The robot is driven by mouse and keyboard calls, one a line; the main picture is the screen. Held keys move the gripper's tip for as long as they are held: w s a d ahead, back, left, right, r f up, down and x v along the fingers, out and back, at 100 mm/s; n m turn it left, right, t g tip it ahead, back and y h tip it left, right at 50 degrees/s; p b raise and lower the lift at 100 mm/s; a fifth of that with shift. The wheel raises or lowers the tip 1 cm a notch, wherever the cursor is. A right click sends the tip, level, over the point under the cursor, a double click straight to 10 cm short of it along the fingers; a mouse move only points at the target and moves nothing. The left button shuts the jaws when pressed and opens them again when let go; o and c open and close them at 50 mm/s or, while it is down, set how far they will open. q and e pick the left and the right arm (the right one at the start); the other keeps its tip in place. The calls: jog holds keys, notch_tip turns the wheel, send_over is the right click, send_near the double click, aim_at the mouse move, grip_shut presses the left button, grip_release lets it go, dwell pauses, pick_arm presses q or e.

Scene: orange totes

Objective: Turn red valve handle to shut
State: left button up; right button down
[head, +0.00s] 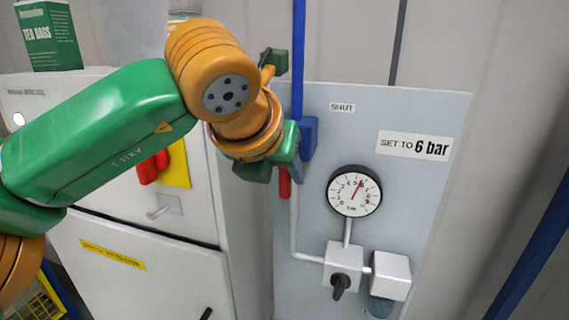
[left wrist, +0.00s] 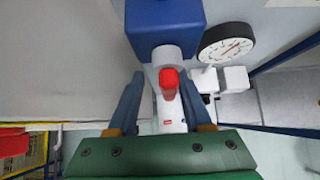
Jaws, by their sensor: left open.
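The red valve handle (head: 285,184) hangs downward below my left gripper in the head view, in front of the pale blue panel (head: 420,200). The blue valve body (head: 309,138) sits on a blue pipe. In the left wrist view the red handle (left wrist: 169,81) points toward the camera, between the two blue-grey fingers of my left gripper (left wrist: 160,76). The fingers are open, with gaps on both sides of the handle. The blue valve body (left wrist: 163,22) is just beyond. In the head view my arm hides part of the valve. The "SHUT" label (head: 342,107) is above right. My right gripper is not in view.
A pressure gauge (head: 355,191) and a regulator with a black knob (head: 341,286) are right of and below the valve. A white cabinet (head: 125,275) with a red switch (head: 150,166) on a yellow plate stands left. A green tea box (head: 48,36) stands on top.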

pick_arm(q)
jog(key=shift+w+d+f, duration=0.2)
jog(key=shift+w+f, duration=0.05)
jog(key=shift+w, duration=0.1)
jog(key=shift+w+d+f, duration=0.2)
jog(key=shift+w+d, duration=0.05)
jog(key=shift+d, duration=0.4)
jog(key=shift+c, duration=0.6)
jog(key=shift+s+a+r, duration=0.1)
jog(key=shift+s+a, duration=0.05)
jog(key=shift+a, duration=0.1)
grip_shut()
